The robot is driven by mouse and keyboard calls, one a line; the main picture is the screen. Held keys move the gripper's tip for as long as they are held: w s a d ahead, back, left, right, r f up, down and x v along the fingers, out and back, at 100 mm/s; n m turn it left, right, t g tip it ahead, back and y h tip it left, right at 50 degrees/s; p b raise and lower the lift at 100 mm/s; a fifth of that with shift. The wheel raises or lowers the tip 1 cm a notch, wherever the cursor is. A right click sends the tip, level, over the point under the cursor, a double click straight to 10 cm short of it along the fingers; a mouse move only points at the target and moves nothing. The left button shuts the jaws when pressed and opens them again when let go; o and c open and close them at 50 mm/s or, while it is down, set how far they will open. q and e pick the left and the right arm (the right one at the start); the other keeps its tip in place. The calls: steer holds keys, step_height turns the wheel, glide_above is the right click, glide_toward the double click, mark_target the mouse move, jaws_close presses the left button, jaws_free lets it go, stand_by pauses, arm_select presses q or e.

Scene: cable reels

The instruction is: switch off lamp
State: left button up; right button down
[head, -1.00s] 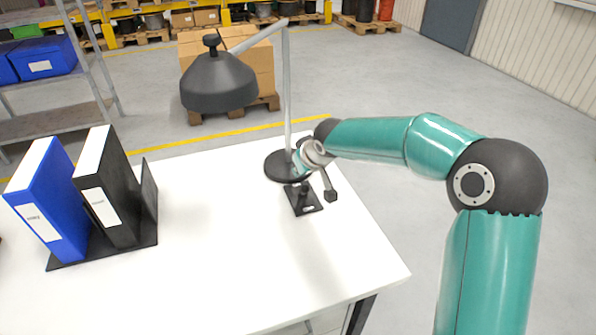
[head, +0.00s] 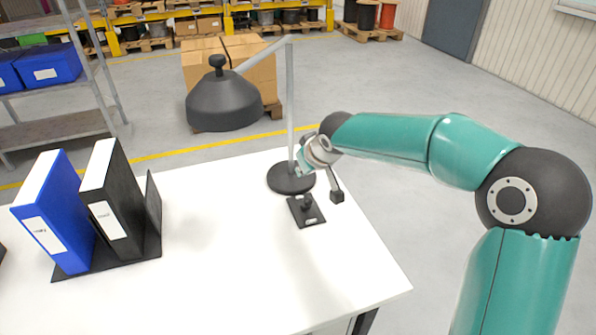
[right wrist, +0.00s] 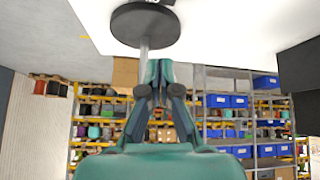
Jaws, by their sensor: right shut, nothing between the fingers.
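The lamp has a dark grey shade (head: 224,101) with a knob on top, a grey post (head: 290,100) and a round black base (head: 291,180) on the white table (head: 230,255). I cannot see its bulb or tell whether it is lit. A black plate with a short upright stub (head: 306,211) lies just in front of the base. My right gripper (head: 302,163) is beside the lower post, above the plate. In the right wrist view its fingers (right wrist: 160,66) are together and empty, overlapping the post (right wrist: 143,48) below the base (right wrist: 145,25). My left gripper is not in view.
A blue binder (head: 57,205) and a black binder (head: 112,200) stand in a black holder at the table's left. The table's front middle is clear. Boxes on a pallet (head: 255,65) and a shelf unit (head: 60,128) stand behind on the floor.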

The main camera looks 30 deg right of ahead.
steer(key=s+r, duration=0.2)
steer(key=s, duration=0.1)
steer(key=shift+s+a+r, duration=0.1)
steer(key=shift+s, duration=0.15)
stand_by(0.4)
